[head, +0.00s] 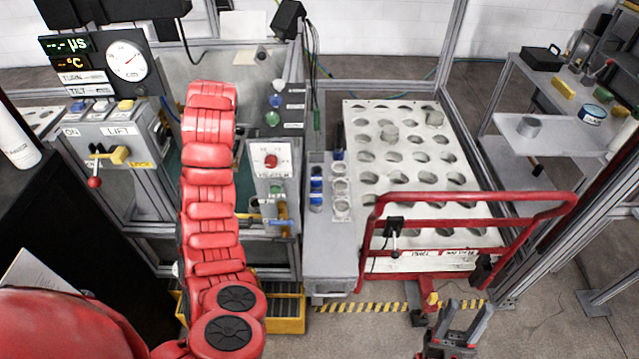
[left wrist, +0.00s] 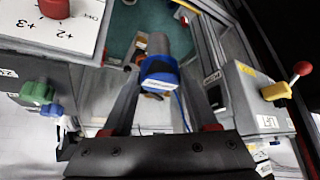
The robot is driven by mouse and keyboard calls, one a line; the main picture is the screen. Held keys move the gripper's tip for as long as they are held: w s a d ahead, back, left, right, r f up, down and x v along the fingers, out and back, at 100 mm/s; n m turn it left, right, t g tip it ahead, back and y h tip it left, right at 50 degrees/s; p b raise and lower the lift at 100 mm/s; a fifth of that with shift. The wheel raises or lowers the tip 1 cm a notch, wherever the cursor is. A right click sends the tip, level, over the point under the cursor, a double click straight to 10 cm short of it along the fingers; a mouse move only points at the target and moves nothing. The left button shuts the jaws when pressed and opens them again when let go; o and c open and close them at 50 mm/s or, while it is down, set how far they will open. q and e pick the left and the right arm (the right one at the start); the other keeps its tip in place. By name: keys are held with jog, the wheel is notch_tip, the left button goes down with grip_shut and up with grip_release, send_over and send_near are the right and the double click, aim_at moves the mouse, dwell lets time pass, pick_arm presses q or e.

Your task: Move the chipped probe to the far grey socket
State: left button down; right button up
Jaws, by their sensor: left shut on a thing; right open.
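My left gripper (left wrist: 162,85) is shut on a grey cylinder with a blue band (left wrist: 160,72), which looks like a probe. I cannot make out a chip on it. In the head view this gripper is hidden behind my red left arm. Three pale grey ring-shaped sockets stand in a row on a narrow bench; the far one (head: 339,168) looks empty. Blue-banded dark probes (head: 316,190) stand left of the row. Another dark one (head: 338,140) stands beyond it. My right gripper (head: 460,325) is open and empty at the bottom, before the red cart rail.
A holed white board (head: 405,205) with two grey plugs lies right of the sockets, behind a red rail (head: 470,222). A heater panel (head: 272,165) and lift box (head: 112,140) stand left. Gantry posts frame the area. A shelf cart (head: 550,135) stands right.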

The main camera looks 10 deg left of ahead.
pick_arm(q)
jog(key=shift+s+d, duration=0.2)
jog(key=shift+d, duration=0.15)
jog(key=shift+w+d+f+m, duration=0.15)
jog(key=shift+d+f+m, duration=0.1)
jog(key=shift+f, duration=0.2)
jog(key=shift+w+d+f+m, duration=0.15)
jog(key=shift+d+f+m, duration=0.1)
jog(key=shift+f, duration=0.15)
jog(key=s+d+f+m+h, duration=0.1)
jog(key=s+d+f+m, duration=0.1)
jog(key=d, duration=0.5)
jog(key=s+d+f+m+t+h, duration=0.1)
jog(key=s+d+f+m+h, duration=0.1)
jog(key=d+f, duration=0.3)
jog(key=s+d+f+m+t+h, duration=0.1)
jog(key=d+f+m, duration=0.3)
jog(key=d, duration=0.7)
jog(key=shift+s+f+m+h, duration=0.3)
jog(key=shift+s+f, duration=0.05)
jog(key=shift+s, duration=0.3)
jog(key=shift+a, duration=0.1)
